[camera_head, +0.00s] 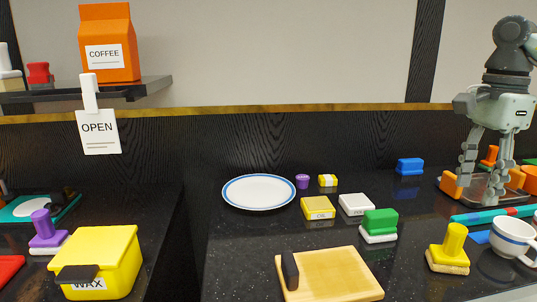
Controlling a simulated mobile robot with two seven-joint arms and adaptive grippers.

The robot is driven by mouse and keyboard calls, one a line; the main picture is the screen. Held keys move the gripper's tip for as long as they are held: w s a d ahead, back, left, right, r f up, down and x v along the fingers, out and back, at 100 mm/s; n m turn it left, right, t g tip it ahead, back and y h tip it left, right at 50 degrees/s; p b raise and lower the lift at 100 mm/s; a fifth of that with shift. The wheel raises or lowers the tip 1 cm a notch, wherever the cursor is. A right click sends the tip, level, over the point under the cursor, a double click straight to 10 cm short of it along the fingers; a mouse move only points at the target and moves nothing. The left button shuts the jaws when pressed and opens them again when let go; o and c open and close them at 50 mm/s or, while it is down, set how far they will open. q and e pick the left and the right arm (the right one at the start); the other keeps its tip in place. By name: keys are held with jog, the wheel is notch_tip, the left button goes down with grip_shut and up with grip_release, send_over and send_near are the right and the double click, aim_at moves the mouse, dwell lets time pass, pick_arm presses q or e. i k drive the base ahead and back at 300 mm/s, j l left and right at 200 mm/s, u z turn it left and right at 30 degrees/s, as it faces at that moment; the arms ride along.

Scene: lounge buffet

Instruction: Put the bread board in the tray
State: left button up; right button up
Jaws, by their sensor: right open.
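The bread board (335,276) is a pale wooden slab lying flat near the front edge of the dark counter. A dark upright piece, perhaps a handle, stands at its left side. A low brown-grey tray (452,189) sits at the right, partly hidden by my gripper, with orange blocks at it. My right gripper (482,187) points down over this tray, open, its fingers apart, far to the right of and behind the board. I see nothing between the fingers; contact with the tray is hard to tell. My left gripper is not in view.
A blue-rimmed plate (259,192) lies behind the board. A green-topped block (380,223) and a yellow-handled stamp (449,250) stand between board and tray. A white mug (513,239) is at the right. A yellow box (103,258) stands left, across a gap between counters.

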aim_at(336, 274)
jog(key=k, duration=1.45)
